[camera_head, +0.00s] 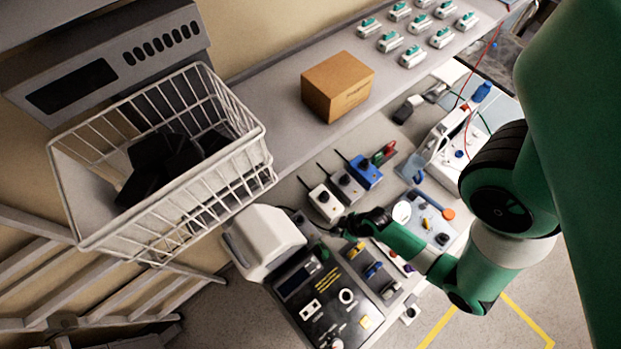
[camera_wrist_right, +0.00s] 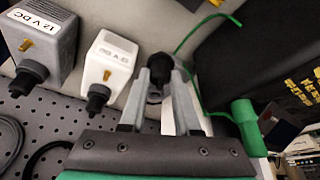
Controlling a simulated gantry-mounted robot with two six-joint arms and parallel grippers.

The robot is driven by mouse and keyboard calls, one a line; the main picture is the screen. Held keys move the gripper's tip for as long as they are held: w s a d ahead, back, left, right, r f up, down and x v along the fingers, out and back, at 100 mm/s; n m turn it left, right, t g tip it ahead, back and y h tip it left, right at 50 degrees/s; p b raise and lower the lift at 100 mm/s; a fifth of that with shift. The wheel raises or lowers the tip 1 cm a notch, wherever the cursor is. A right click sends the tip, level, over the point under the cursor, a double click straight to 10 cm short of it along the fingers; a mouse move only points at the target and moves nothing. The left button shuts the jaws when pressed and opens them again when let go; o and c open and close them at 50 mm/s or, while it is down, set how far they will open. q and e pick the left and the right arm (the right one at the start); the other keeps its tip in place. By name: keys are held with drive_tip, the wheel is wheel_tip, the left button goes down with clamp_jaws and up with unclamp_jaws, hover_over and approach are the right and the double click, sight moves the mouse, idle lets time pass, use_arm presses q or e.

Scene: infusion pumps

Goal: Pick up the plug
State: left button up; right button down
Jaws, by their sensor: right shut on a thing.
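In the wrist view my right gripper (camera_wrist_right: 160,76) has its two grey fingers closed on a small black plug (camera_wrist_right: 158,64). The plug's dark round body shows between the fingertips; its lower part is partly hidden by them. In the head view my right gripper (camera_head: 346,226) is at the bench between the white power box (camera_head: 325,203) and the dark equipment panel, and the plug cannot be made out there. The white power box (camera_wrist_right: 108,60) is just left of the fingers in the wrist view. My left gripper is not in view.
A grey box marked 12 V DC (camera_wrist_right: 45,38) stands left of the white one; a blue box (camera_head: 366,172) stands farther along. A green cable (camera_wrist_right: 193,70) runs right of the fingers. A wire basket (camera_head: 258,140) and cardboard box (camera_head: 337,88) stand behind the work area.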

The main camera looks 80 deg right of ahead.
drive_tip(key=shift+s+a, duration=0.2)
drive_tip(key=shift+s, duration=0.5)
drive_tip(key=shift+s+a, duration=0.2)
drive_tip(key=shift+s, duration=0.5)
drive_tip(key=shift+s+a, duration=0.2)
drive_tip(key=shift+s, duration=0.5)
drive_tip(key=shift+r, duration=0.1)
drive_tip(key=shift+r+p, duration=0.9)
drive_tip(key=shift+r, duration=0.05)
